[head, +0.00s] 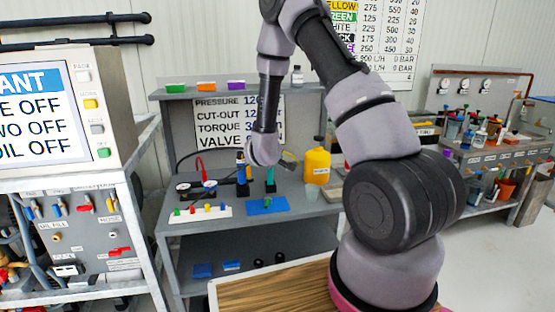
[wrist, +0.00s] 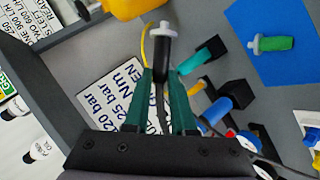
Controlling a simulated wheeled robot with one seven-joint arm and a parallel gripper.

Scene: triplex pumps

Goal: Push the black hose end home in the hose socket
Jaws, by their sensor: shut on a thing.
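My gripper (wrist: 161,78), with dark green fingers, is shut on the black hose end (wrist: 160,62) in the wrist view. The hose end has a pale grey collar at its outer tip, and a thin dark hose trails back between the fingers. In the head view my gripper (head: 288,160) is small and partly hidden by my wrist, above the middle bench. The hose end cannot be made out there. A panel on the left stand has a label reading HOSE (head: 109,219). I cannot tell which fitting near it is the hose socket.
The bench (head: 225,222) below my gripper holds tools in blocks, a blue mat (head: 266,206), a white strip with coloured pegs (head: 200,214) and a yellow bottle (head: 317,165). A values sign (head: 225,115) stands behind. The left stand (head: 85,180) carries a screen and pipes.

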